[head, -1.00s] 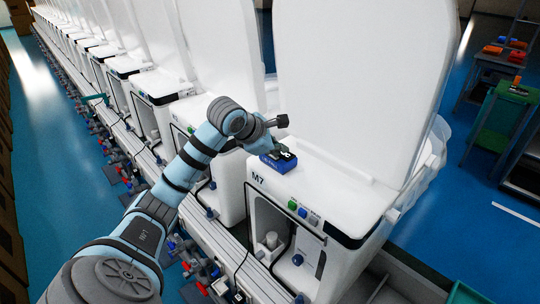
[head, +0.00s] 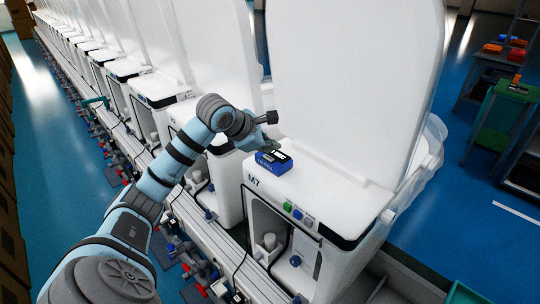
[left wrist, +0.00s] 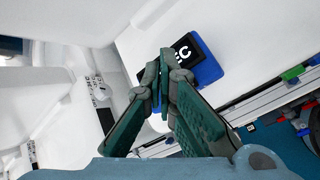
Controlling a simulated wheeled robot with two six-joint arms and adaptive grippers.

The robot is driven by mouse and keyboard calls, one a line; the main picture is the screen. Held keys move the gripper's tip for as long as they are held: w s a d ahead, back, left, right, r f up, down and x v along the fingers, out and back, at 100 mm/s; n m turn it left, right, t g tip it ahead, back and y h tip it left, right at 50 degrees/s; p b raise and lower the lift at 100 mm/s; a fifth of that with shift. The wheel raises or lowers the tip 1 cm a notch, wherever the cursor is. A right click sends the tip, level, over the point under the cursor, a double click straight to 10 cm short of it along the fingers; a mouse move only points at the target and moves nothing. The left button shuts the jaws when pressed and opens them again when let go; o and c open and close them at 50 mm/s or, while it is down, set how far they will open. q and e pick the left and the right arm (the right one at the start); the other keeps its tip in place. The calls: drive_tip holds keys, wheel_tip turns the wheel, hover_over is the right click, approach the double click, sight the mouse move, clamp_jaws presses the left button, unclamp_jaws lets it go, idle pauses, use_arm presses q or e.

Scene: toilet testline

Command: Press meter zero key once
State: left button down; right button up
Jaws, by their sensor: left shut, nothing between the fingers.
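The meter (head: 274,163) is a small blue box with a dark display and pale lettering. It lies on the white top of the station marked M7. In the left wrist view the blue meter (left wrist: 207,69) shows just beyond and right of my fingertips, with part of its dark display visible. My left gripper (head: 270,146) is at the back left of the meter, above or close to it. Its green fingers (left wrist: 162,60) are shut and empty. The fingers partly cover the meter, and I cannot tell whether they touch it. The zero key cannot be made out.
The white station M7 (head: 330,190) has a tall raised lid (head: 350,80) behind the meter. Green, blue and grey buttons (head: 297,213) sit on its front edge. Similar stations run off to the back left. A green-topped cart (head: 505,110) stands at the right.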

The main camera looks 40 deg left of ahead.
sight(269, 159)
use_arm(q)
drive_tip(key=shift+a, duration=0.1)
drive_tip(key=shift+s+r, duration=0.1)
drive_tip(key=shift+r, duration=0.1)
drive_tip(key=r+p, duration=0.2)
drive_tip(key=r, duration=0.1)
drive_tip(key=r+p, duration=0.1)
drive_tip(key=p, duration=0.1)
drive_tip(key=shift+d+r, duration=0.25)
drive_tip(key=shift+a, duration=0.15)
idle(0.5)
